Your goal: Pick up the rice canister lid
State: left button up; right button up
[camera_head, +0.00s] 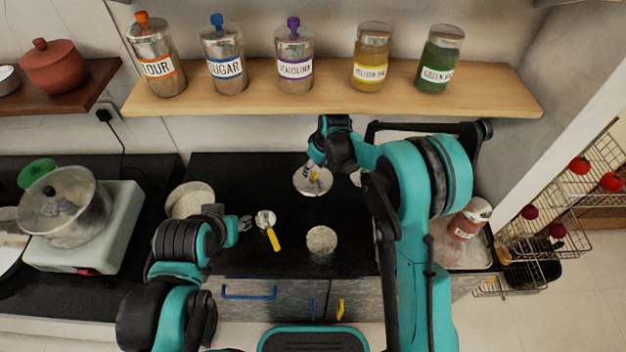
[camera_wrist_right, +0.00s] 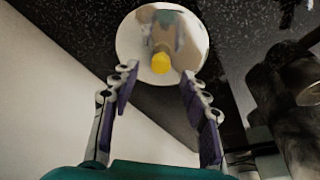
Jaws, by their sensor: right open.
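A round shiny lid (camera_head: 308,188) with a small yellow knob lies on the black counter, near its back middle. In the right wrist view the lid (camera_wrist_right: 135,45) is just ahead of the fingertips, its yellow knob (camera_wrist_right: 161,63) centred between them. My right gripper (camera_head: 314,168) is open above the lid, its fingers apart and holding nothing; it also shows in the wrist view (camera_wrist_right: 160,78). A round open canister (camera_head: 321,241) with pale grainy contents stands near the counter's front edge. My left gripper (camera_head: 245,223) is at the counter's left part, away from the lid; its finger opening is unclear.
A yellow-handled scoop (camera_head: 272,238) lies left of the canister. A pale dish (camera_head: 190,197) is behind my left arm. Another shiny round thing (camera_head: 356,178) is partly hidden by my right arm. A wooden shelf (camera_head: 330,101) with several labelled jars overhangs the back. A pot (camera_head: 65,215) sits on a stove at left.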

aim_at(313, 177)
jog(key=x, duration=0.2)
jog(key=shift+d+f, duration=0.1)
jog(key=shift+f, duration=0.2)
jog(key=shift+s, duration=0.1)
grip_shut()
jog(key=shift+r, duration=0.15)
